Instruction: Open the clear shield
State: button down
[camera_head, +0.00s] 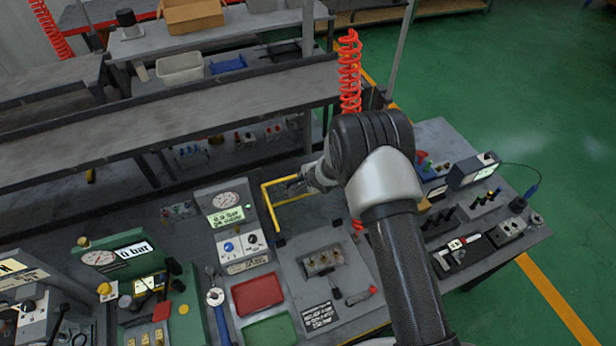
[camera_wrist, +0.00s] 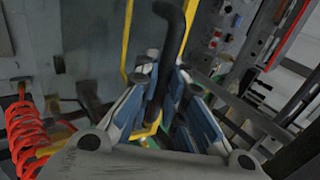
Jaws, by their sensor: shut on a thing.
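The clear shield shows as a yellow frame (camera_head: 268,208) behind the valve block fixture in the head view; its clear pane is hard to make out. Part of the yellow frame (camera_wrist: 127,42) also runs up the wrist view. My gripper (camera_head: 293,186) is at the frame's upper right, partly hidden by my wrist. In the wrist view, my gripper's blue-padded fingers (camera_wrist: 160,95) are closed around a black bent handle (camera_wrist: 172,45) beside the yellow frame. The frame looks raised off the bench, but I cannot tell its exact angle.
A metal valve block (camera_head: 322,262) sits on the grey plate in front of the frame. A gauge panel (camera_head: 228,222) stands to the left, with a red tray (camera_head: 257,293) and a green tray (camera_head: 270,331) below. A red coiled hose (camera_head: 350,75) hangs close behind my arm.

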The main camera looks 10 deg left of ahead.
jog(key=shift+w+a+r, duration=0.25)
jog(key=shift+w+r, duration=0.1)
jog(key=shift+w, duration=0.05)
jog(key=c, duration=2)
grip_release()
jog(key=shift+c, duration=0.2)
jog(key=o, duration=0.4)
jog(key=shift+s+f, duration=0.1)
jog(key=shift+s, duration=0.1)
jog(key=shift+d+f, duration=0.1)
jog(key=v, duration=1.2)
jog(key=shift+d, duration=0.15)
